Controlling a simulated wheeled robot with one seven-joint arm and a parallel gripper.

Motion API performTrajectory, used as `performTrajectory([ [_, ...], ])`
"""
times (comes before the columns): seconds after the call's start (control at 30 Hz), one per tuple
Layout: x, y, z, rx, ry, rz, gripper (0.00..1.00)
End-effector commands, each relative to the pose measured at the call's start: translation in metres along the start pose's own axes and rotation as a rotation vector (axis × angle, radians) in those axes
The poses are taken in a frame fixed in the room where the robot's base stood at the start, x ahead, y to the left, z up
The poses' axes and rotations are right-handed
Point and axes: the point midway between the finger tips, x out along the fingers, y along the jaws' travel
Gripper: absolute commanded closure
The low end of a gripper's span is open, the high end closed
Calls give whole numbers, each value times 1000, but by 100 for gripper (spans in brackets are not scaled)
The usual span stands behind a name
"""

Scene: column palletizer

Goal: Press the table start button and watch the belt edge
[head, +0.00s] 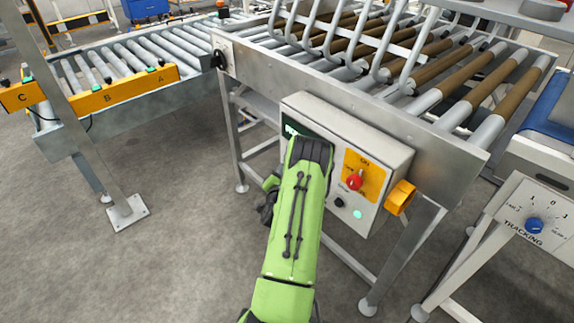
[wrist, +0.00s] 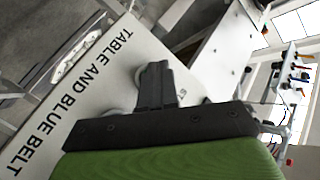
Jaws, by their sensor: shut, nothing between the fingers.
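A light grey control box (head: 385,150) hangs on the side of the roller table (head: 330,90). It carries a yellow panel with a red knob (head: 355,182), a black knob and a lit teal button (head: 357,214). I cannot tell for sure which control is the table start button. My green arm covers the box's left part, and my gripper is not clear in the head view. In the wrist view my gripper (wrist: 154,72) is shut and empty, in front of a pale panel (wrist: 75,105) lettered "TABLE AND BLUE BELT". It hides part of the panel; contact cannot be told.
An orange-yellow housing (head: 400,198) sticks out from the box's right side. A blue belt (head: 555,107) is at the right edge, above a "TRACKING" panel with a blue knob (head: 534,225). A roller conveyor (head: 130,65) stands at left. The floor at lower left is clear.

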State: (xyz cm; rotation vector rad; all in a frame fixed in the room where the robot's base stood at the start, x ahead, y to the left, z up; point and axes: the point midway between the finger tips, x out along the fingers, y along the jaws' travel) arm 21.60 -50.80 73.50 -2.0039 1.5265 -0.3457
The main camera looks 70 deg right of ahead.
Motion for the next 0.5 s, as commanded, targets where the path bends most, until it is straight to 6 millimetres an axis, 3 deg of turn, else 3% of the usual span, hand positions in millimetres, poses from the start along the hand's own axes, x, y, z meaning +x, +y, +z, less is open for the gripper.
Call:
performTrajectory([
  [0.5,-11,-8,8,1,-4,0,100],
])
